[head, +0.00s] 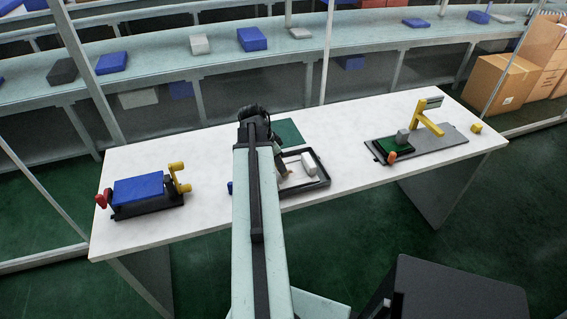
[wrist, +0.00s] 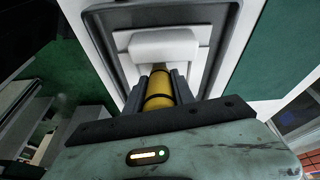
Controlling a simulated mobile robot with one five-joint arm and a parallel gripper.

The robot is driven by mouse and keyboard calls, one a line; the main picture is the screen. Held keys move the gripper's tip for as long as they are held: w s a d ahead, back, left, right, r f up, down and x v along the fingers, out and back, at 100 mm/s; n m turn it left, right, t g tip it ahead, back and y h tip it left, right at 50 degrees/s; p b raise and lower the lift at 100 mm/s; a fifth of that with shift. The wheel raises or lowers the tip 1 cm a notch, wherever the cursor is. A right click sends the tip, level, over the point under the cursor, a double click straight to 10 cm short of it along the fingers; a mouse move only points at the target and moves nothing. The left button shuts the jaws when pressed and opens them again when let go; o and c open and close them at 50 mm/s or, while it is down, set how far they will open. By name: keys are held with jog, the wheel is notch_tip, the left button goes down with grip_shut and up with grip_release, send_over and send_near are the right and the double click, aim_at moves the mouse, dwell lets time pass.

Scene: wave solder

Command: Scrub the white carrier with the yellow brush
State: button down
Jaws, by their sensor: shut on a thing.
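My gripper (wrist: 160,88) is shut on the yellow brush (wrist: 157,93), a yellow cylinder with dark bands, seen between the fingers in the wrist view. In the head view my arm hides most of the gripper and the brush, over the tray's left side.
The dark tray (head: 325,181) sits mid-table beside a green mat (head: 289,132). A blue block on a black fixture (head: 139,190) stands at left. A grey plate (head: 448,148) with a yellow post stands at right.

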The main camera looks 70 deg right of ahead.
jog(key=shift+w+d, duration=0.45)
jog(key=shift+d, duration=0.15)
jog(key=shift+s+d, duration=1.3)
jog(key=shift+s, duration=0.3)
jog(key=shift+w+a, duration=1.35)
jog(key=shift+w, duration=0.25)
jog(key=shift+s+a+r, duration=0.1)
jog(key=shift+s+d, duration=1.35)
jog(key=shift+s, duration=0.2)
jog(key=shift+f, duration=0.2)
jog(key=shift+a, duration=0.1)
